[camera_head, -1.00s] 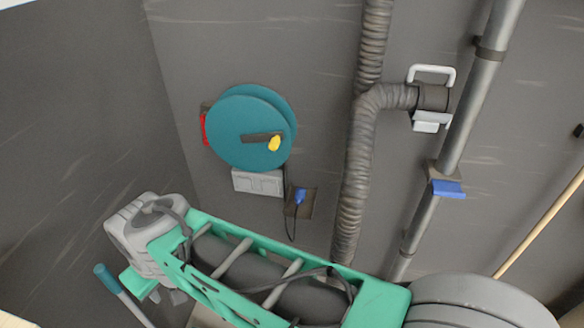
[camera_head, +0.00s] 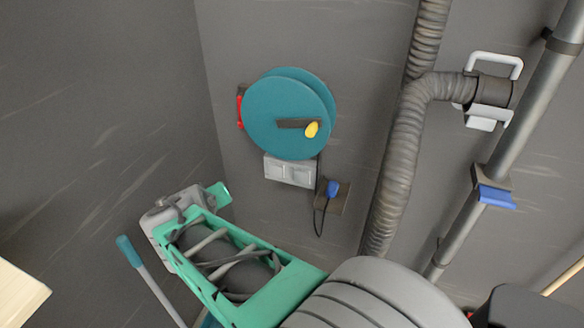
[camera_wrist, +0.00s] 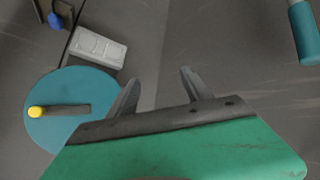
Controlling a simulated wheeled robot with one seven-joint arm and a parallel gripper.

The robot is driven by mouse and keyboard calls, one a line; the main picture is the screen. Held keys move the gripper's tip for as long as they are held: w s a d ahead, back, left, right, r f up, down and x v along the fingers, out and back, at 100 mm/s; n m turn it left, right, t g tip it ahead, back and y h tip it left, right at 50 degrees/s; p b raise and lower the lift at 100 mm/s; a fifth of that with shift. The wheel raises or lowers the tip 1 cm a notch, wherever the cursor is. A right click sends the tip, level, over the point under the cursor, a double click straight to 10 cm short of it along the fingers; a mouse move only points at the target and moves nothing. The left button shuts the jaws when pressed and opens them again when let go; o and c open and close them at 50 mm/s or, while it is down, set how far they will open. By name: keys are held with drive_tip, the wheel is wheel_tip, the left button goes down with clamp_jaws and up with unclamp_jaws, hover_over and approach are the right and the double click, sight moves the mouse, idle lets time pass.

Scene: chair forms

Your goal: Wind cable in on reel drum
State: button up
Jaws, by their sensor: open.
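The teal reel drum (camera_head: 275,108) is mounted on the grey wall and also shows at the left of the wrist view (camera_wrist: 52,132). A dark crank arm (camera_head: 292,124) with a yellow knob (camera_head: 312,129) lies across its face; the knob also shows in the wrist view (camera_wrist: 36,112). A dark cable (camera_head: 318,215) hangs in a loop below the drum, by a blue plug (camera_head: 333,188). My gripper (camera_wrist: 160,76) is open and empty, apart from the drum and knob.
A grey socket box (camera_head: 290,171) sits right under the drum. A red part (camera_head: 239,108) is at its left edge. A ribbed hose (camera_head: 401,160) and a metal pipe (camera_head: 500,165) run down the wall at right. A teal-ended pole (camera_head: 130,252) stands at lower left.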

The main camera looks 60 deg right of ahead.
drive_tip(key=s+d+r+m+g+h+b, duration=0.25)
drive_tip(key=s+d+h, duration=0.45)
drive_tip(key=d, duration=0.6)
drive_tip(key=n+h+b, duration=0.1)
drive_tip(key=h+b, duration=0.1)
drive_tip(key=h, duration=0.1)
approach(310, 134)
drive_tip(key=shift+g, duration=0.35)
drive_tip(key=d+p, duration=0.1)
drive_tip(key=d, duration=0.2)
drive_tip(key=w+d+p, duration=0.1)
drive_tip(key=d, duration=0.3)
drive_tip(key=w+d+p, duration=0.1)
drive_tip(key=d, duration=0.2)
drive_tip(key=shift+w+d+f+p, duration=0.1)
drive_tip(key=shift+d+p, duration=0.15)
drive_tip(key=shift+p, duration=0.05)
drive_tip(key=shift+w+d, duration=0.15)
drive_tip(key=shift+d, duration=0.4)
drive_tip(key=c, duration=1.2)
drive_tip(key=shift+o, duration=0.2)
drive_tip(key=o, duration=0.6)
